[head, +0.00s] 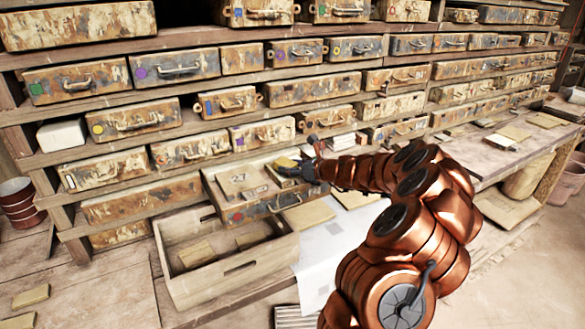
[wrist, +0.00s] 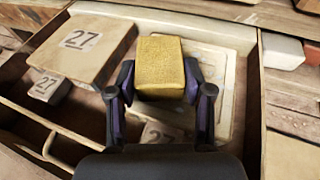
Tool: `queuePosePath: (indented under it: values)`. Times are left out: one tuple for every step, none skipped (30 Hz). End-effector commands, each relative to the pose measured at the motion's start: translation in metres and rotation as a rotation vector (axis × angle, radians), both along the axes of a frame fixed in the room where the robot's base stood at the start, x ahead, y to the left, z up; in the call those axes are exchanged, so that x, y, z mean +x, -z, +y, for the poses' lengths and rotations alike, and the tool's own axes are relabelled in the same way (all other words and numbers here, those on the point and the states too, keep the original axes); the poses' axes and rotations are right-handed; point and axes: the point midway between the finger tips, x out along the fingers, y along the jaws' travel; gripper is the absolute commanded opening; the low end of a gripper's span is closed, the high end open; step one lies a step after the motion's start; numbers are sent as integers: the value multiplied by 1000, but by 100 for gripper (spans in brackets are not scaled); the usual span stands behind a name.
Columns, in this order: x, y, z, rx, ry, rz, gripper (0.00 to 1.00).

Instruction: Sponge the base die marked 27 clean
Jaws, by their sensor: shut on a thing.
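My gripper (wrist: 160,88) is shut on a yellow sponge (wrist: 160,62), its fingers on either side. In the head view my gripper (head: 308,170) and the sponge (head: 286,163) are over the right part of a pulled-out drawer (head: 270,208). Under the sponge lies a pale die (wrist: 222,75) with a raised or cut pattern, partly hidden. A 27 mark (wrist: 162,133) shows below the sponge; I cannot tell which piece bears it. A thick brown block marked 27 (wrist: 82,42) and a small block marked 27 (wrist: 48,87) lie to the left. I cannot tell whether the sponge touches the die.
A wooden crate (head: 205,287) with several tan pieces stands below the drawer. Racks of worn, stained drawers fill the wall behind. White sheets (head: 325,250) lie right of the crate. A drawer handle (wrist: 62,150) crosses the lower left of the wrist view.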

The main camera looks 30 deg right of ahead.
Motion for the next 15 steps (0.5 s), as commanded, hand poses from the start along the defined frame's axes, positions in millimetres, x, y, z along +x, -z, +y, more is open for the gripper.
queuePosePath:
  values:
    - [0, 0, 0, 0, 0, 0, 20]
    - [0, 0, 0, 0, 0, 0, 20]
    - [1, 0, 0, 0, 0, 0, 20]
    - [1, 0, 0, 0, 0, 0, 20]
    - [2, 0, 0, 0, 0, 0, 20]
    - [3, 0, -1, 0, 0, 0, 20]
    - [5, 0, -1, 0, 0, 0, 20]
    - [7, 0, -1, 0, 1, 0, 20]
    - [9, 0, -1, 0, 1, 0, 20]
    - [12, 0, -1, -1, 1, 0, 20]
    - [14, 0, -2, -1, 1, 0, 20]
    - [17, 1, -2, 0, 1, 0, 20]
    - [19, 1, -3, 0, 1, 0, 20]
    - [21, 2, -3, 1, 1, 0, 20]
    - [23, 3, -2, 1, 0, 1, 20]
